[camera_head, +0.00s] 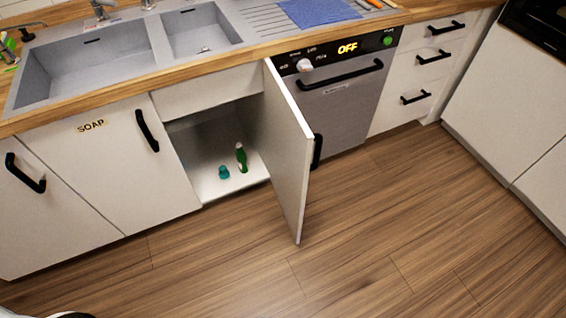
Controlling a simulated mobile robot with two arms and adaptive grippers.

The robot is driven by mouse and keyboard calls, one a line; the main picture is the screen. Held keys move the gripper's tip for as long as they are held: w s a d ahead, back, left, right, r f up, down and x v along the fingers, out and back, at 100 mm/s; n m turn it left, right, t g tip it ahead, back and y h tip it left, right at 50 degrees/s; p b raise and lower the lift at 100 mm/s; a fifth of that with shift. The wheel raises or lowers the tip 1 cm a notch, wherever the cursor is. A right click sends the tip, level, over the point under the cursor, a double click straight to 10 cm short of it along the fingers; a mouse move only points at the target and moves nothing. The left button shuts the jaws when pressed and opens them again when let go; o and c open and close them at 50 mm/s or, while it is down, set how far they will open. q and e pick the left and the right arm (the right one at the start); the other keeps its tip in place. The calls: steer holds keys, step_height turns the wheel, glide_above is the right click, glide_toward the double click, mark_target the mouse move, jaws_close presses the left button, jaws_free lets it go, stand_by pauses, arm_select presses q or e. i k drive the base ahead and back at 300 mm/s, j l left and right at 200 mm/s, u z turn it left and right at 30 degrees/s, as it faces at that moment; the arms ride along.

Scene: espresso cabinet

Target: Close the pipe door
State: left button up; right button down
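The only open cabinet door (283,145) is a white panel under the right sink basin. It is hinged on its right side and swung far out into the room, with a black handle (317,152) on its right-hand face. I take it as the pipe door; no label shows on it. The open compartment (195,150) behind it holds a green bottle (241,158) and a small teal item (223,172); no pipe can be made out. Neither of my grippers is in view.
A closed door labelled SOAP (110,160) is left of the opening. A dishwasher (340,105) showing OFF stands closed on the right, beside closed drawers (425,70). The wooden floor (370,240) in front is clear. A white rounded shape shows at the bottom left edge.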

mark_target(291, 140)
steer(key=i+l+u, duration=0.1)
steer(key=l+u, duration=0.15)
steer(key=u, duration=0.15)
steer(key=l+u, duration=0.25)
steer(key=u, duration=0.15)
steer(key=i+l+u, duration=0.1)
steer(key=l+u, duration=0.15)
steer(key=u, duration=0.15)
steer(key=l+u, duration=0.15)
steer(key=l, duration=0.7)
steer(key=k+l+u, duration=0.15)
steer(key=l, duration=0.75)
